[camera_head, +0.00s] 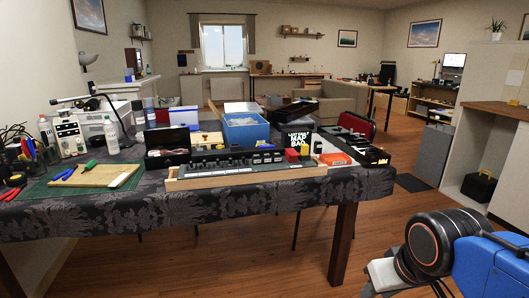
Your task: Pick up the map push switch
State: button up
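A long dark panel (240,163) with a row of small switches and knobs lies in a light wooden frame (190,184) along the front edge of the table. The switches are too small to tell which one is the map push switch. A black box (297,139) with white lettering that seems to include "MAP" stands just behind the panel's right part. Red blocks sit beside it at the panel's right end. My arm shows at the lower right, well apart from the table. My gripper's fingertips are not in view.
The table has a dark patterned cloth (120,212). A blue bin (245,130), an open black case (166,148) and a black tray (365,152) crowd behind the panel. A cutting board (97,176) with tools lies left. Wooden floor (400,205) is open at the right.

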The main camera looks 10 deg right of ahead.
aim_at(276, 160)
jog(key=i+u, duration=0.1)
jog(key=i, duration=0.4)
jog(key=i+l+u, duration=0.15)
jog(key=i, duration=0.3)
